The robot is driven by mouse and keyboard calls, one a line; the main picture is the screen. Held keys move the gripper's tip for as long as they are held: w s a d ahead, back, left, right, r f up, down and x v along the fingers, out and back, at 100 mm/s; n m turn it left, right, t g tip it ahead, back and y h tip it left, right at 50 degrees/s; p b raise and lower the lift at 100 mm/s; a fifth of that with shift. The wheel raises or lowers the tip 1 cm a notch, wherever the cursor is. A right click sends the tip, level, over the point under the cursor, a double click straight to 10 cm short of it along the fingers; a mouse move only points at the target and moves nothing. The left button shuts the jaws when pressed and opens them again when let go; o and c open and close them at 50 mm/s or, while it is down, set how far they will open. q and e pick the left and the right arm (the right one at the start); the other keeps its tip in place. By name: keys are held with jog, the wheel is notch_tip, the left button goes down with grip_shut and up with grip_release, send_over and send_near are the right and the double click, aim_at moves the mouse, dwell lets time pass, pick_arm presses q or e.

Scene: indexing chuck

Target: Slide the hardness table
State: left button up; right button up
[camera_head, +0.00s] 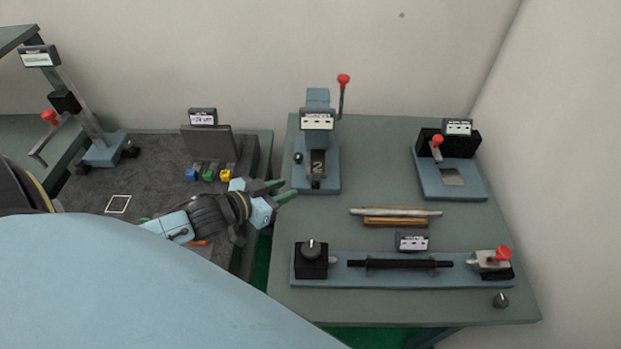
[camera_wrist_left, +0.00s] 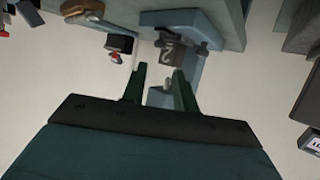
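The labels are too small to read, so I cannot be sure which part is the hardness table. A blue upright device (camera_head: 318,101) with a red-knobbed lever (camera_head: 343,79) stands at the back left of the green-grey bench (camera_head: 380,150). A dark block (camera_head: 316,170) sits low on its front; this also shows in the left wrist view (camera_wrist_left: 170,48). My left gripper (camera_head: 283,190) is just left of the device's base, fingers pointing toward it. Its two green fingers are apart in the left wrist view (camera_wrist_left: 158,78), with no object clearly gripped. My right gripper is out of view.
At the back right stands a blue plate device (camera_head: 470,190) with a red-knobbed lever. A wooden bar (camera_head: 395,222) and a long blue fixture (camera_head: 400,278) lie in front. A dark grey bench (camera_head: 90,190) with a coloured-key unit (camera_head: 208,145) is on the left.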

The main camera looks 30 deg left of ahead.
aim_at(315, 179)
pick_arm(q)
jog(key=x, duration=0.9)
jog(key=shift+w+d+f, duration=0.15)
jog(key=shift+w+d, duration=0.05)
jog(key=shift+w, duration=0.15)
grip_shut()
jog(key=shift+s, duration=0.1)
